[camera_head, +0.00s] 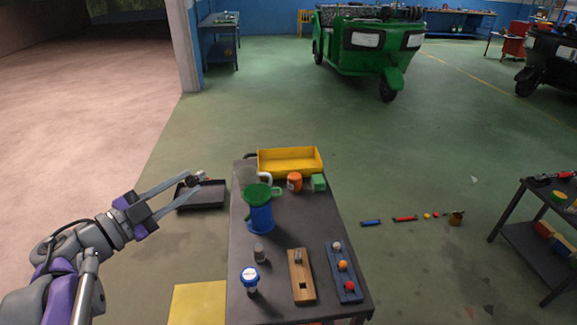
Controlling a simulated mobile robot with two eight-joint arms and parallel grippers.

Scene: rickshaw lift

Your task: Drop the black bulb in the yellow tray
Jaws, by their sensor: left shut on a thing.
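The yellow tray (290,168) sits at the far end of the dark table and looks empty from here. My left gripper (198,180) reaches in from the left, its fingers to the left of the table and short of the tray. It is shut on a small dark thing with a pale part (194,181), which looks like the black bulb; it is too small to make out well. My right gripper is not in view.
A black tray (203,202) shows behind the left fingertips, left of the table (287,224).

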